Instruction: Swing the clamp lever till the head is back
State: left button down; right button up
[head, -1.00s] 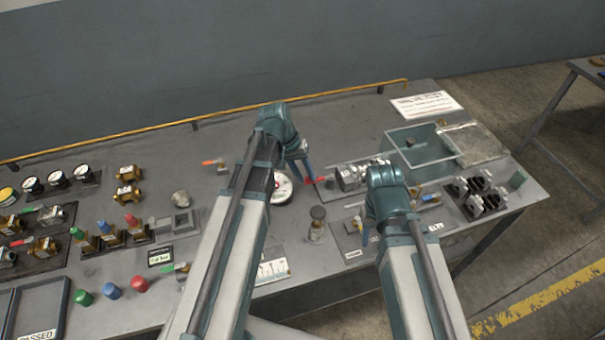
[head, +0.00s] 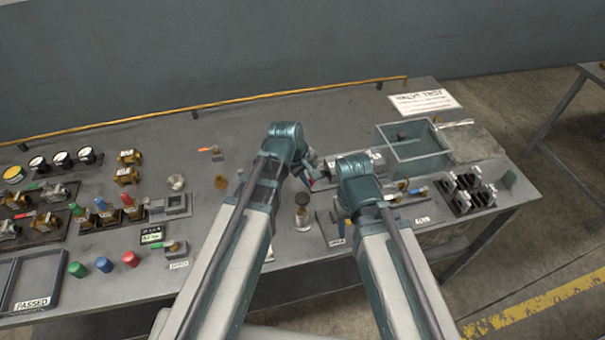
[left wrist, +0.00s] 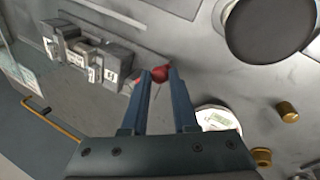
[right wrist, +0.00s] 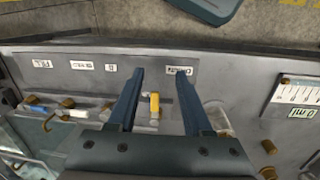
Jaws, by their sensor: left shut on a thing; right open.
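The clamp lever's red knob (left wrist: 159,73) sits between the fingertips of my left gripper (left wrist: 160,72), which is shut on it. In the head view my left gripper (head: 309,180) is at the left end of the clamp (head: 343,166). The clamp's grey blocks (left wrist: 92,58) show to the left of the fingers in the left wrist view. My arms partly hide the clamp in the head view, and the position of its head cannot be made out. My right gripper (right wrist: 159,72) is open and empty, with a yellow handle (right wrist: 154,105) visible between its fingers.
An open grey box (head: 416,157) stands behind the right arm. A small jar (head: 302,215) stands between my arms. A white dial (left wrist: 216,120) lies close to the left fingers. Valves, coloured caps and a tray (head: 58,283) fill the left side.

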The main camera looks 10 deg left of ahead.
jog(key=shift+d, duration=0.4)
pick_arm(q)
jog(key=shift+d+n+t+y, duration=0.15)
jog(key=shift+d+n+y, duration=0.3)
jog(key=shift+d+n, duration=0.65)
jog(key=shift+d+n+t+y, duration=0.1)
jog(key=shift+d+n+y, duration=0.45)
jog(key=shift+n, duration=0.9)
jog(key=shift+d+n+t+y, duration=0.15)
jog(key=shift+d+n+y, duration=0.15)
jog(key=shift+d+n, duration=0.85)
pick_arm(e)
jog(key=shift+d, duration=0.1)
pick_arm(q)
jog(key=shift+f+n, duration=0.1)
jog(key=shift+n, duration=0.2)
jog(key=c, duration=0.7)
grip_release()
jog(key=shift+s, duration=0.1)
